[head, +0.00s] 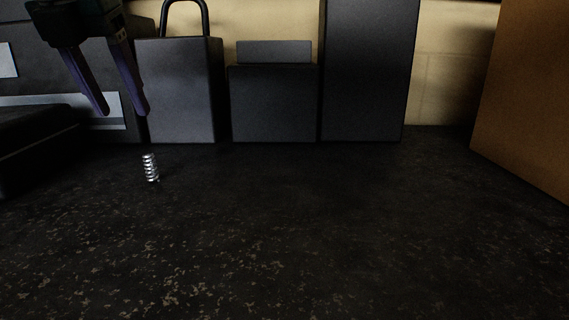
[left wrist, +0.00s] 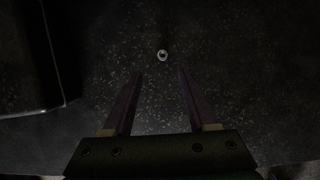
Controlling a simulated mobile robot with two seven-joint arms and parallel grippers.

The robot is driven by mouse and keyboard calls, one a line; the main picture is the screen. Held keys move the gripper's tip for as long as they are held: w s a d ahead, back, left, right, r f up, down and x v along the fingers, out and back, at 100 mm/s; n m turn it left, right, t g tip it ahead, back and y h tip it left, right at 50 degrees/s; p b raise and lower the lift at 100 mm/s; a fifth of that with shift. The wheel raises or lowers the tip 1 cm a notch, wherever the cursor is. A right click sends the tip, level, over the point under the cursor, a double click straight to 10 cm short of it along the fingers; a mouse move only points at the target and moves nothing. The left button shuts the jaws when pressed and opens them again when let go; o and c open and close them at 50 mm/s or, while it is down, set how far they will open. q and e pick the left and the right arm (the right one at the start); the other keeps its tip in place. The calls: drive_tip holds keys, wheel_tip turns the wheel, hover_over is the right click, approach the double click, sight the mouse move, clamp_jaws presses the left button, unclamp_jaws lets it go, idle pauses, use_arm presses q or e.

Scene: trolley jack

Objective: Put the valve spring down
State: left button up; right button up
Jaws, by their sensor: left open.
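The valve spring (head: 150,168) is a small silver coil standing roughly upright on the dark speckled surface, left of centre in the head view. In the left wrist view the spring (left wrist: 162,55) shows end-on as a small bright ring, beyond the fingertips and between their lines. My left gripper (head: 124,114) is open and empty, above the spring and apart from it. Its two fingers (left wrist: 160,74) also show spread in the left wrist view. My right gripper is not in view.
Dark boxes stand along the back: one with a loop handle (head: 180,90), a low one (head: 273,103) and a tall one (head: 368,70). A brown panel (head: 525,95) stands at the right. A black object (head: 35,145) lies at the left edge. The middle surface is clear.

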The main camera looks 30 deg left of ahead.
sight(147, 153)
use_arm(q)
drive_tip(key=x, duration=0.9)
drive_tip(key=shift+w+d+f, duration=0.1)
drive_tip(key=shift+d+f, duration=0.05)
drive_tip(key=shift+d, duration=0.05)
clamp_jaws()
